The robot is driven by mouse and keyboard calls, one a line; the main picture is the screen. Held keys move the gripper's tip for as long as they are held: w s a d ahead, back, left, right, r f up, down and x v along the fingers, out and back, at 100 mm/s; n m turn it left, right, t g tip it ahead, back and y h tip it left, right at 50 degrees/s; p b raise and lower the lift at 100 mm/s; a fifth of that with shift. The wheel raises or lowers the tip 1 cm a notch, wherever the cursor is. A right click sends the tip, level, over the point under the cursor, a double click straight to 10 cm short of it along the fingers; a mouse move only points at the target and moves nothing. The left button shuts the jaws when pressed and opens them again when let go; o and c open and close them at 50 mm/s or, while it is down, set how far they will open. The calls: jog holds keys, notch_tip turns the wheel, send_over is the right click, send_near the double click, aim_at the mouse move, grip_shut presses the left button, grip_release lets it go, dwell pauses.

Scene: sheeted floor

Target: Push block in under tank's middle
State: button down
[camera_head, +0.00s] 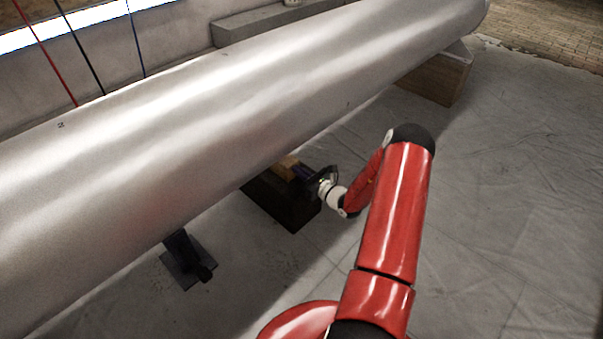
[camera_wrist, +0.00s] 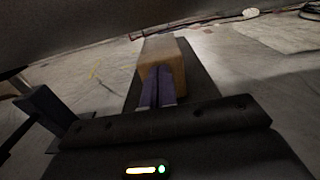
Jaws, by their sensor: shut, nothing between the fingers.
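The long silver tank (camera_head: 200,100) lies diagonally across the head view. A light wooden block (camera_head: 285,168) shows partly beneath its middle, on a dark flat base (camera_head: 285,205). In the wrist view the block (camera_wrist: 162,65) stands straight ahead of my gripper, on the dark base (camera_wrist: 200,85). My gripper (camera_wrist: 157,88) is shut, with its two purple fingers side by side and their tips at the block's near face. I cannot tell for sure whether they touch it. In the head view my gripper (camera_head: 303,173) reaches in low at the tank's near side; the tank hides the block's far part.
A stand with a dark foot (camera_head: 188,262) is under the tank at the left, and shows at the left in the wrist view (camera_wrist: 45,105). A larger wooden support (camera_head: 435,78) holds the tank's far end. The sheeted floor (camera_head: 500,200) on the right is clear.

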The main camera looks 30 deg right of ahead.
aim_at(288, 163)
jog(key=b+x, duration=0.1)
jog(key=x, duration=0.5)
jog(key=shift+w+b, duration=0.2)
jog(key=shift+b, duration=0.1)
jog(key=shift+s, duration=0.1)
